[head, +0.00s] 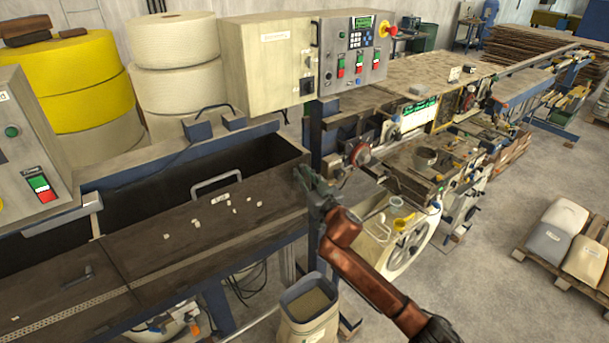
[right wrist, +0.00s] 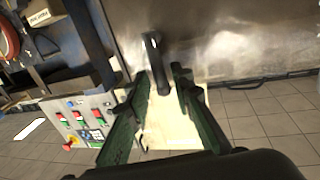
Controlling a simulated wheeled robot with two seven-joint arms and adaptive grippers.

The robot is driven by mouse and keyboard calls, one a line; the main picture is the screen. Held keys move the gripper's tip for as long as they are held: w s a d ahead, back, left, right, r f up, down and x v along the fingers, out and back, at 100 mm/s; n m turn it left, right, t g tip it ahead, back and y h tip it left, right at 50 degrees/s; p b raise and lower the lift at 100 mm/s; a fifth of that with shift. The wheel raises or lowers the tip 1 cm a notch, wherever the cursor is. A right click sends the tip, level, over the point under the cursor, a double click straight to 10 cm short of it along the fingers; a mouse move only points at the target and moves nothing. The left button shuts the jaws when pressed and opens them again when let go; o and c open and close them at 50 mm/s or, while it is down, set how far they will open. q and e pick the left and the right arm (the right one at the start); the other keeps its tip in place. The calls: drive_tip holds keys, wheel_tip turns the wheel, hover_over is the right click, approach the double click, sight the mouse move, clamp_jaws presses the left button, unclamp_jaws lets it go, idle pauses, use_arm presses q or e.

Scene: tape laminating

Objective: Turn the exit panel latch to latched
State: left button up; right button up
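My right gripper (head: 306,180) is at the right end of a dark panel (head: 130,245) in the head view, beside its edge. In the right wrist view its two green fingers (right wrist: 159,78) are spread apart. A dark, bent lever (right wrist: 157,66) stands out from a shiny metal surface in line with the gap between them; it looks like the latch, but I see no clear latch mark. I cannot tell whether the fingers touch it. In the head view the gripper hides this spot. My left gripper is out of view.
A grey bar handle (head: 216,183) and several small white pieces lie on the dark panel. A cream cabinet (head: 268,70) and button panel (head: 352,55) stand behind the gripper. Open floor (head: 490,260) lies to the right.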

clamp_jaws()
drive_tip(key=shift+f, duration=0.1)
drive_tip(key=n+b, duration=0.1)
drive_tip(key=n, duration=0.2)
drive_tip(key=s+a+f+n+y+b, duration=0.1)
drive_tip(key=n+b, duration=0.1)
drive_tip(key=a+n+b, duration=0.1)
drive_tip(key=n+b, duration=0.1)
drive_tip(key=n, duration=0.1)
drive_tip(key=shift+s+a+f+n+t+y, duration=0.1)
drive_tip(key=shift+s+f+n+t+y, duration=0.2)
drive_tip(key=shift+t, duration=0.1)
drive_tip(key=n, duration=0.1)
drive_tip(key=f+n+b, duration=0.1)
drive_tip(key=n, duration=0.1)
drive_tip(key=n+y+b, duration=0.1)
drive_tip(key=n, duration=0.1)
drive_tip(key=shift+s+a+f, duration=0.15)
drive_tip(key=shift+s+a, duration=0.1)
drive_tip(key=shift+a, duration=0.1)
drive_tip(key=shift+a+f+n+g+y+b, duration=0.15)
drive_tip(key=shift+f+n+y+b, duration=0.25)
drive_tip(key=shift+n, duration=0.7)
drive_tip(key=shift+d+f+n+g+y+b, duration=0.15)
drive_tip(key=shift+n+b, duration=0.35)
drive_tip(key=shift+n, duration=0.6)
drive_tip(key=shift+a+f+n+g+y+b, duration=0.1)
drive_tip(key=shift+f+n+y+b, duration=0.25)
drive_tip(key=shift+n, duration=0.75)
drive_tip(key=shift+s, duration=0.1)
